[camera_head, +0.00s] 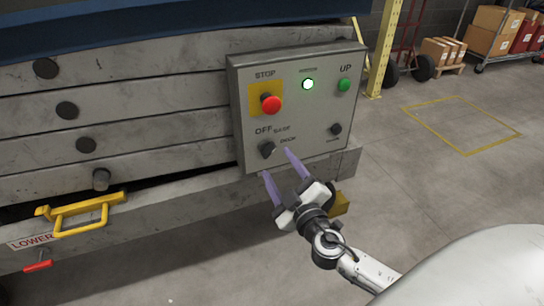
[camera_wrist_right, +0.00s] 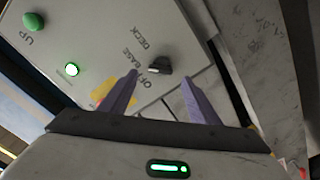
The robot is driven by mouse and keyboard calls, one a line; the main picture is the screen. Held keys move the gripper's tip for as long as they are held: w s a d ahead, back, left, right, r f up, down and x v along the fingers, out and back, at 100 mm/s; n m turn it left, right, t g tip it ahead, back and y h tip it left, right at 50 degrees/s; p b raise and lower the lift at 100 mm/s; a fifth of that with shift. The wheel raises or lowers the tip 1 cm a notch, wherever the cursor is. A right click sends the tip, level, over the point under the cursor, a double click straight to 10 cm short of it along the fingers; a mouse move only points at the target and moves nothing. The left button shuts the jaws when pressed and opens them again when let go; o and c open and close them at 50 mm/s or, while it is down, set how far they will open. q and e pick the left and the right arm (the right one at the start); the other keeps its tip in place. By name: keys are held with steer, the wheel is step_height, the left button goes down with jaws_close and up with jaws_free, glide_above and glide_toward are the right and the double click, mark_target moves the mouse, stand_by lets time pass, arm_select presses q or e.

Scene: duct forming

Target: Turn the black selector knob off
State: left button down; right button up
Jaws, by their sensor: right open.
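The black selector knob (camera_head: 267,149) sits at the lower left of the grey control panel (camera_head: 301,116), beside the labels OFF, BASE and DECK. It also shows in the right wrist view (camera_wrist_right: 159,68), close ahead of the fingertips. Which label it points at I cannot tell. My right gripper (camera_head: 277,161) is open, with its two purple fingers pointing up at the panel's lower edge, just below the knob. In the right wrist view (camera_wrist_right: 160,77) the fingers lie on either side of the knob's line, with nothing between them. My left gripper is not in view.
The panel also carries a red STOP button (camera_head: 270,103) on a yellow plate, a lit green lamp (camera_head: 308,84), a green UP button (camera_head: 344,85) and a smaller black knob (camera_head: 335,129). A yellow handle (camera_head: 80,215) is at the left.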

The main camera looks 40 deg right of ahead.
mark_target(271, 154)
steer(key=x, duration=0.5)
steer(key=shift+w, duration=0.25)
steer(key=c, duration=1.1)
steer(key=shift+o, duration=0.2)
